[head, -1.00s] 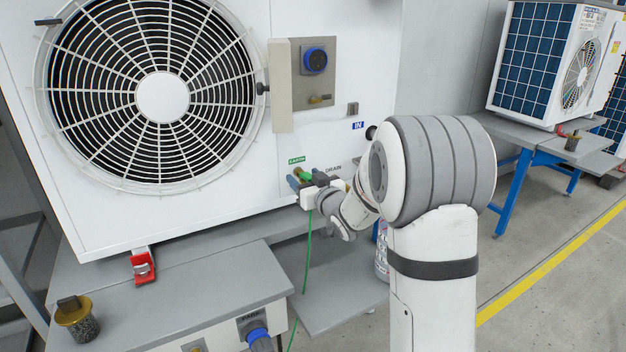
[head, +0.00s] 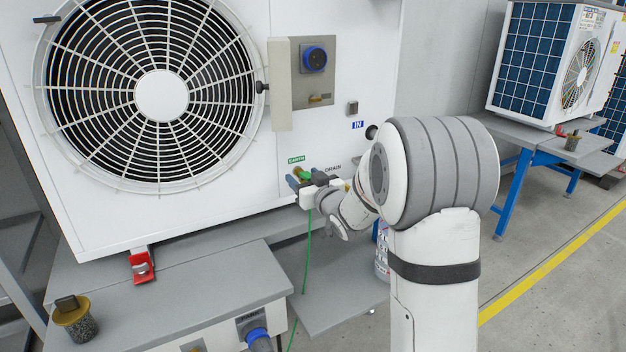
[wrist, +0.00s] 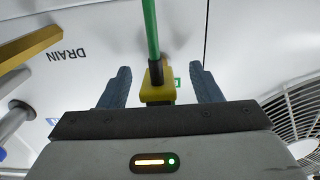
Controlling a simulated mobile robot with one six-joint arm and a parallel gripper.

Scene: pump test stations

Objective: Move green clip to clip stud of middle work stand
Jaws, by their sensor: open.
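The green clip (head: 309,174) is at the earth point on the white pump unit, just below the green EARTH label (head: 296,160). A green cable (head: 308,245) hangs down from it. My gripper (head: 303,180) is open, with its blue fingers on either side of the clip. In the wrist view the yellow stud or clip body (wrist: 157,86), with the green cable above it, lies between my open fingers (wrist: 158,88), with a gap on both sides. The clip's jaws are mostly hidden, and I cannot identify a clip stud on a middle work stand.
The grey bench (head: 165,290) in front carries a brass-topped pot (head: 76,318) and a red clamp (head: 141,267). A bottle (head: 382,250) stands behind my arm. Another unit on a blue-legged table (head: 510,190) is at right, beyond open floor.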

